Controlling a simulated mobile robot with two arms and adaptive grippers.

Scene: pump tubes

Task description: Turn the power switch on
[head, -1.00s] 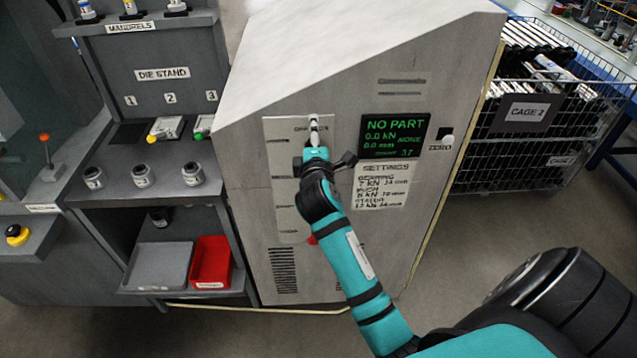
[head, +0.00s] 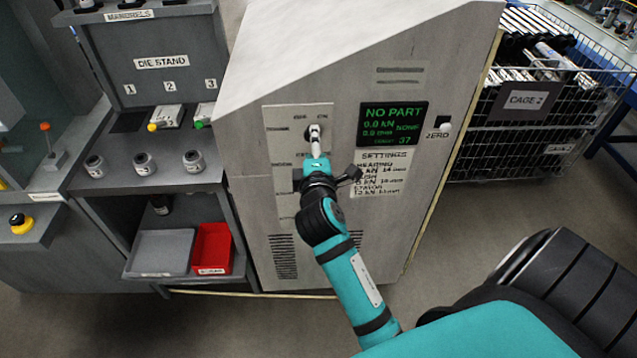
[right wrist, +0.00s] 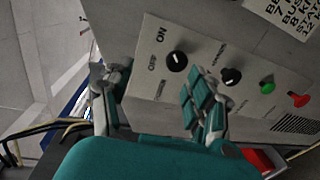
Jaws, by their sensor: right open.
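The power switch is a round black knob (right wrist: 176,60) on a light control panel (head: 285,125), with ON and OFF printed beside it. In the head view my right gripper (head: 316,138) is in front of this knob and hides most of it. In the right wrist view the open fingers of my right gripper (right wrist: 152,76) are spread, with the knob ahead of the gap, nearer the right finger. Nothing is held, and I see no clear contact. I cannot tell which way the knob points. My left gripper is not in view.
A second black knob (right wrist: 231,76), a green button (right wrist: 267,88) and a red button (right wrist: 299,100) share the panel. A screen (head: 393,124) reads NO PART, right of the panel. A die stand (head: 160,80) stands left and a wire cage (head: 520,130) right.

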